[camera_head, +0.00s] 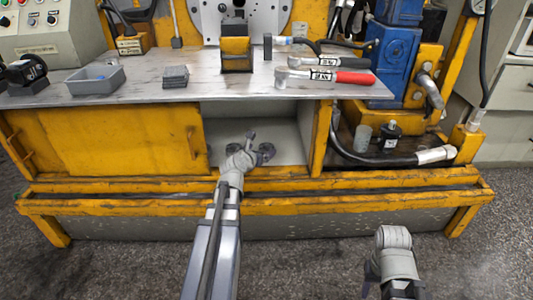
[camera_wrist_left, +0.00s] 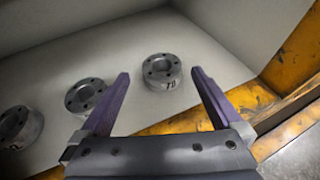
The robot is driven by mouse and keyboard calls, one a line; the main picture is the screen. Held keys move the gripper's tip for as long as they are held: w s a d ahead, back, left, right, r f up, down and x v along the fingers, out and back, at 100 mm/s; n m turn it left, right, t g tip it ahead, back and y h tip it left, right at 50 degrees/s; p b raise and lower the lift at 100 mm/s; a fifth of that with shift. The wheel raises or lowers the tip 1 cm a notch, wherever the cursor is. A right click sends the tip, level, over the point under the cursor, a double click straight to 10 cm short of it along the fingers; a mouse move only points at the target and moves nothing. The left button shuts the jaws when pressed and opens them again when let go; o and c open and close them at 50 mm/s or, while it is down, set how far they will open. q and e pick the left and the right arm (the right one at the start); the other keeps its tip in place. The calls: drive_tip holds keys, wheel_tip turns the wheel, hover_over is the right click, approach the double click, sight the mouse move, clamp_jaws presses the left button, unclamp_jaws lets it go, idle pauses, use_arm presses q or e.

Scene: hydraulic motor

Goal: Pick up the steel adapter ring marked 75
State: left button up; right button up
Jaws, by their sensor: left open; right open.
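In the left wrist view, three round steel rings with bolt holes stand on the pale floor of a compartment. The rightmost ring (camera_wrist_left: 162,72) has a dark mark on its side that looks like 70 or 75; the last digit is unclear. The middle ring (camera_wrist_left: 85,95) shows no readable mark. The left ring (camera_wrist_left: 20,125) is partly cut off, with a mark ending in 2. My left gripper (camera_head: 251,138) reaches into the compartment, open and empty, its fingers to either side of the rightmost ring in view, apart from it. My right arm (camera_head: 394,240) is at the lower right; its gripper barely shows.
The compartment (camera_head: 292,135) is under the metal worktop (camera_head: 140,92), between yellow panels. A yellow rail (camera_head: 270,205) runs along the front below it. A torque wrench (camera_head: 320,76) and a grey bin (camera_head: 96,80) are on top. A cup and hose stand at the right.

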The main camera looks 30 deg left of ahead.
sight(268, 146)
use_arm(q)
drive_tip(key=shift+f+b+x, duration=0.15)
drive_tip(key=shift+b+x, duration=0.45)
drive_tip(key=shift+x, duration=0.75)
drive_tip(key=shift+f+b+x, duration=0.15)
drive_tip(key=shift+b+x, duration=0.45)
drive_tip(key=shift+x, duration=0.75)
drive_tip(key=shift+s+d, duration=0.15)
clamp_jaws()
drive_tip(key=shift+r, duration=0.1)
